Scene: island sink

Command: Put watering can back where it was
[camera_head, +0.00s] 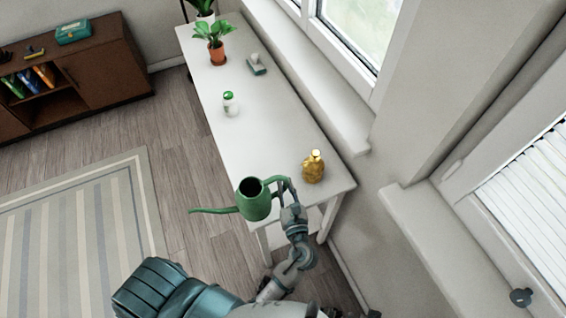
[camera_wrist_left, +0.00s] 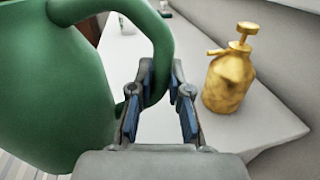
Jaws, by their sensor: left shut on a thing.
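The green watering can (camera_head: 254,203) is at the near end of the white table (camera_head: 262,118), its long spout pointing left. It looks upright; I cannot tell whether it touches the table. My left gripper (camera_head: 290,210) is shut on the can's handle, on the right side of the can. In the left wrist view, the can (camera_wrist_left: 50,90) fills the left side and its curved handle (camera_wrist_left: 163,40) passes between the fingers of the left gripper (camera_wrist_left: 160,95). My right gripper is not in view.
A gold spray bottle (camera_head: 313,168) stands just right of the can; it also shows in the left wrist view (camera_wrist_left: 230,80). Farther along are a white bottle with a green top (camera_head: 230,103), a small grey-green object (camera_head: 256,65) and a potted plant (camera_head: 216,50). The table's middle is clear.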

